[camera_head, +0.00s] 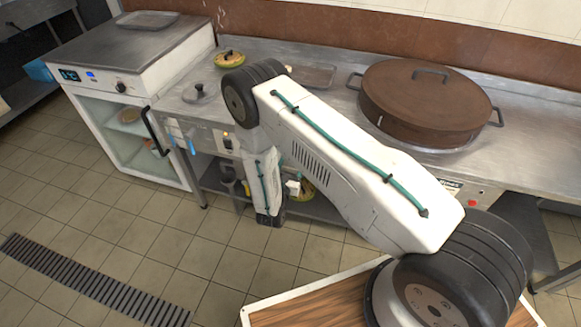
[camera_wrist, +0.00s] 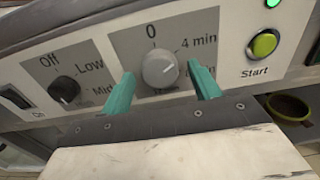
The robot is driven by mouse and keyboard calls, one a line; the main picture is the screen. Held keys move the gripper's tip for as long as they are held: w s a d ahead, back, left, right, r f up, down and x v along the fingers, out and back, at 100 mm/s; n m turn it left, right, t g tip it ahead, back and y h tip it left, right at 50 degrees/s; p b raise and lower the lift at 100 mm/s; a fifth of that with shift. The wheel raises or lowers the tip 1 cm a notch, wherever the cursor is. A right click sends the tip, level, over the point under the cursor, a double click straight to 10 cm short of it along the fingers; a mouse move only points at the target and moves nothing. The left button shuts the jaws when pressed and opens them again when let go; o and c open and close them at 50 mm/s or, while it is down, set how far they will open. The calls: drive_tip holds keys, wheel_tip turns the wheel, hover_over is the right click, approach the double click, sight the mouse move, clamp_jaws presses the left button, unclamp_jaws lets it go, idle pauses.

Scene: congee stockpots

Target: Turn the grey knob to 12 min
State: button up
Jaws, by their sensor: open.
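The grey knob (camera_wrist: 160,68) is round and sits on a grey dial plate in the wrist view. The dial shows 0 above the knob and 4 min at upper right. Lower labels are partly hidden, and I cannot make out a 12 min mark. I cannot read the knob's pointer clearly. My gripper (camera_wrist: 161,82) is open, with one teal finger on each side of the knob. I cannot tell whether the fingers touch it. In the head view my arm hides the knob, and the fingers cannot be made out.
A black knob (camera_wrist: 65,90) marked Off, Low and Mid sits left of the grey one. A green Start button (camera_wrist: 263,44) is at right. In the head view, a large brown lidded pot (camera_head: 425,100) stands on the steel counter, and a white glass-fronted cabinet (camera_head: 125,135) is at left.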

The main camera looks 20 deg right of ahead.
drive_tip(key=c, duration=1)
drive_tip(key=shift+o, duration=0.2)
drive_tip(key=shift+m, duration=0.3)
drive_tip(key=m, duration=0.9)
drive_tip(key=shift+r+m, duration=0.1)
drive_tip(key=shift+m, duration=0.3)
drive_tip(key=m, duration=1.3)
drive_tip(key=shift+r, duration=0.1)
drive_tip(key=shift+m, duration=0.4)
